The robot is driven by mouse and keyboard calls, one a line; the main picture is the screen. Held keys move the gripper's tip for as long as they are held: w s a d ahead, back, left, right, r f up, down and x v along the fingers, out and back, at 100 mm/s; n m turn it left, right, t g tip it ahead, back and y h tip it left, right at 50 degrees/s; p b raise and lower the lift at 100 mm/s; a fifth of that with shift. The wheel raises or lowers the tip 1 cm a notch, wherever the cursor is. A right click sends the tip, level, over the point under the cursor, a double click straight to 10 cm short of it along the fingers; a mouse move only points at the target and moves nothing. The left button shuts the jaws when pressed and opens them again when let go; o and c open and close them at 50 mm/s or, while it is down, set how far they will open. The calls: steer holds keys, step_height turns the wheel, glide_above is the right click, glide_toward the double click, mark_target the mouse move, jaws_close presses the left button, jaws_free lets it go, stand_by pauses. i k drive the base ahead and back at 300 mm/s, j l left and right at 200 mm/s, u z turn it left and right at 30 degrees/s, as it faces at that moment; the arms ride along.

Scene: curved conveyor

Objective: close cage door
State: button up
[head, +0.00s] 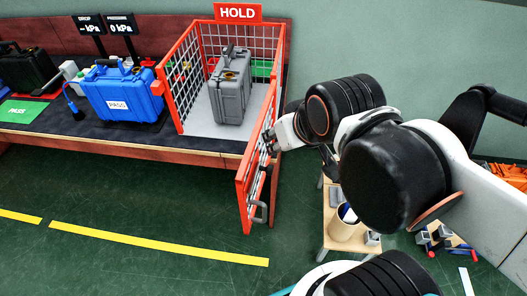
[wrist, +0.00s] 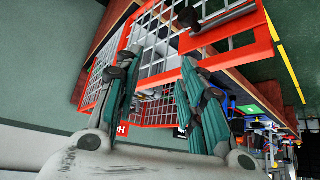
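The cage (head: 183,68) has a red frame, white mesh and a HOLD sign (head: 237,12). Its door (head: 242,190) stands open, swung out past the bench's front edge, with a grey handle (head: 260,212) near its lower free end. The door's red frame and mesh also show at the top of the wrist view (wrist: 238,54). A grey case (head: 230,88) stands upright inside the cage. My gripper (head: 270,140) is at the right side of the door, close to its mesh; contact cannot be told. In the wrist view my gripper (wrist: 162,65) has its fingers apart, with nothing clearly held between them.
A blue case (head: 122,95) marked PASS and a black case (head: 25,70) sit on the bench (head: 190,143) left of the cage. A small wooden table (head: 335,240) with a cup (head: 345,225) stands below my arm. Floor left of the door is clear.

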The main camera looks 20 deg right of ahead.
mark_target(270, 101)
steer(key=k+j+z, duration=0.4)
steer(key=k+j, duration=0.3)
steer(key=k+l, duration=0.15)
steer(key=k, duration=0.2)
steer(key=i+j, duration=0.2)
steer(key=i, duration=0.15)
